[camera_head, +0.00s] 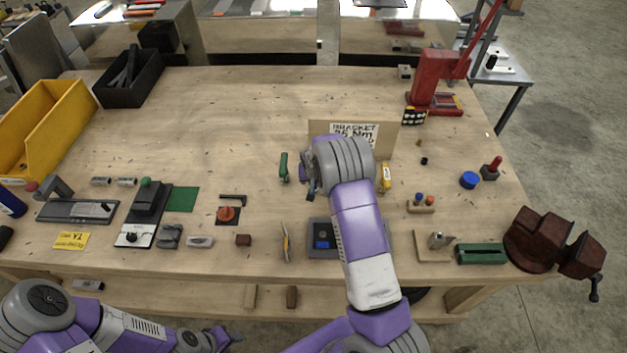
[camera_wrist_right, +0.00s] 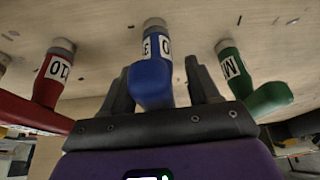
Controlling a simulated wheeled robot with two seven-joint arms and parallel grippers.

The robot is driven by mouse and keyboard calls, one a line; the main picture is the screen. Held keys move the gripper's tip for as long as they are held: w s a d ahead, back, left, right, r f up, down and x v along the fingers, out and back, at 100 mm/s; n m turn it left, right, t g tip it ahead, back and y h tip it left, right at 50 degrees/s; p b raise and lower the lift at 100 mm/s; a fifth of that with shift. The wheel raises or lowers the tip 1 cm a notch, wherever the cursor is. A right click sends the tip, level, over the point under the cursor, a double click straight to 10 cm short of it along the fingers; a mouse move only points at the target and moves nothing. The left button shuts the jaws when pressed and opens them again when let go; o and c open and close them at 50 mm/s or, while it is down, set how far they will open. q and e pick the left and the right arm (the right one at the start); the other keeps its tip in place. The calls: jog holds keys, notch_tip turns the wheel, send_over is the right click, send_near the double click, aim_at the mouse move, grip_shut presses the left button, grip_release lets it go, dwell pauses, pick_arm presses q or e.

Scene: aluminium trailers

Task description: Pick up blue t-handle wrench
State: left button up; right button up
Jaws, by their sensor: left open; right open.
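In the right wrist view a blue t-handle wrench (camera_wrist_right: 156,75) with a white label shows between the two fingers of my right gripper (camera_wrist_right: 158,68). The fingers are open, one on each side; I cannot tell whether they touch it. A red wrench (camera_wrist_right: 50,80) is to its left and a green wrench (camera_wrist_right: 240,75) to its right. In the head view my right gripper (camera_head: 308,170) is over the bench in front of an upright board; my arm hides the blue wrench there. The green handle (camera_head: 283,167) shows left of the gripper. My left gripper (camera_head: 215,340) is open and empty, low at the front edge.
The upright labelled board (camera_head: 318,128) stands behind my right gripper. A yellow handle (camera_head: 386,178) is right of my arm. A red press (camera_head: 432,82), a vise (camera_head: 540,240), a black bin (camera_head: 130,88) and a yellow bin (camera_head: 60,125) edge the workbench. Its back middle is clear.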

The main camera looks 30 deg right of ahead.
grip_shut()
jog(key=shift+r, duration=0.1)
notch_tip(320, 180, up, 10)
jog(key=shift+f, duration=0.1)
dwell(0.5)
